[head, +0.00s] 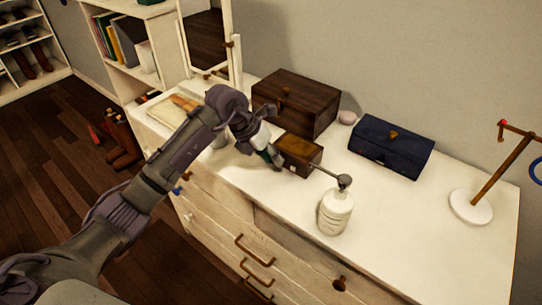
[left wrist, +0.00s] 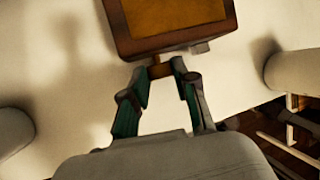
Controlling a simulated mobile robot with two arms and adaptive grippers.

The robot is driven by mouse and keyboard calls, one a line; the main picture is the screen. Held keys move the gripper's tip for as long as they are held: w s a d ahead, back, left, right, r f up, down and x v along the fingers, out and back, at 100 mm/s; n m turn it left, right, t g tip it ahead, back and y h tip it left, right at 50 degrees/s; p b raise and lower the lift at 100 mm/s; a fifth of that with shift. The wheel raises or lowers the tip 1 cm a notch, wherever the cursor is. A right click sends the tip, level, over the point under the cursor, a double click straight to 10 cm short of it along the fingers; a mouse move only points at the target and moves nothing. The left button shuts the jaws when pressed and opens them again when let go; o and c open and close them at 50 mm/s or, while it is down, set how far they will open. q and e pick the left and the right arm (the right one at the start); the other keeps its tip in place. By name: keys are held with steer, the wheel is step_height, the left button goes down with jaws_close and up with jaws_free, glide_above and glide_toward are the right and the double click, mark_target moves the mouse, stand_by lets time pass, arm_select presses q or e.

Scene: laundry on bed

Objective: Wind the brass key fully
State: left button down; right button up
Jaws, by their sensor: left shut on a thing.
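A small wooden box (head: 299,152) with a brown-gold top sits on the white dresser; its near side also shows at the top of the left wrist view (left wrist: 178,15). A short brass key (left wrist: 160,70) sticks out of that side. My left gripper (head: 277,163) reaches in from the left, low at the box's left side. In the left wrist view its two fingers (left wrist: 160,78) stand on either side of the key and are shut on it. The key is hidden by the gripper in the head view. My right gripper does not show.
A white pump bottle (head: 335,212) stands just right of the box, its spout pointing to the box. A dark wooden chest (head: 297,103) and a navy box (head: 391,147) stand behind. A stand (head: 471,206) is at the right. The dresser's front right is clear.

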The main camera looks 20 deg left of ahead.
arm_select(q)
steer(key=shift+r+y, duration=0.1)
steer(key=shift+y, duration=0.4)
steer(key=shift+s+d+m+t+y+b, duration=0.1)
steer(key=shift+d+m+t+y+b, duration=0.2)
steer(key=shift+t+y+b, duration=0.55)
steer(key=shift+g+y+p, duration=0.25)
steer(key=shift+p, duration=0.1)
steer(key=c, duration=0.9)
jaws_free()
steer(key=v, duration=1.2)
